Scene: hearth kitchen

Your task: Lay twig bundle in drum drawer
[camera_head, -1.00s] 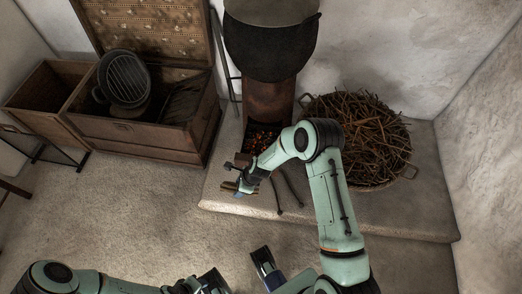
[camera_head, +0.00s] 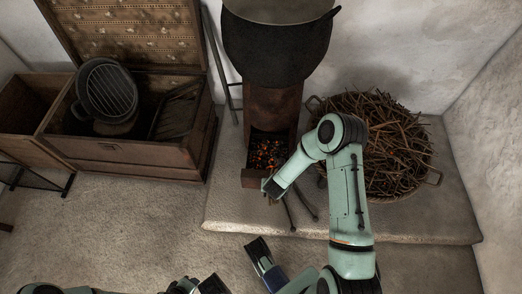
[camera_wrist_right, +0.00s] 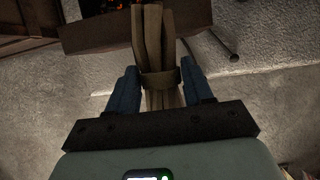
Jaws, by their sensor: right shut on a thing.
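The twig bundle (camera_wrist_right: 153,45), pale brown sticks with a band around them, is shut in my right gripper (camera_wrist_right: 162,88) between its blue fingers. In the head view my right gripper (camera_head: 270,187) is just in front of the drum drawer (camera_head: 254,179), and its wrist hides the bundle. The drawer is rusty brown and stands open under the black pot, with glowing embers (camera_head: 268,153) behind its front. In the wrist view the bundle's far end overlaps the drawer front (camera_wrist_right: 95,36); whether they touch I cannot tell. My left gripper (camera_head: 207,284) shows partly at the bottom edge.
A black pot (camera_head: 277,50) sits on the rusty drum (camera_head: 272,105). Dark rods (camera_head: 291,212) lie on the stone hearth (camera_head: 400,225) beside my gripper. A twig-filled basket (camera_head: 385,145) stands right; an open wooden chest (camera_head: 125,150) stands left. Floor in front is clear.

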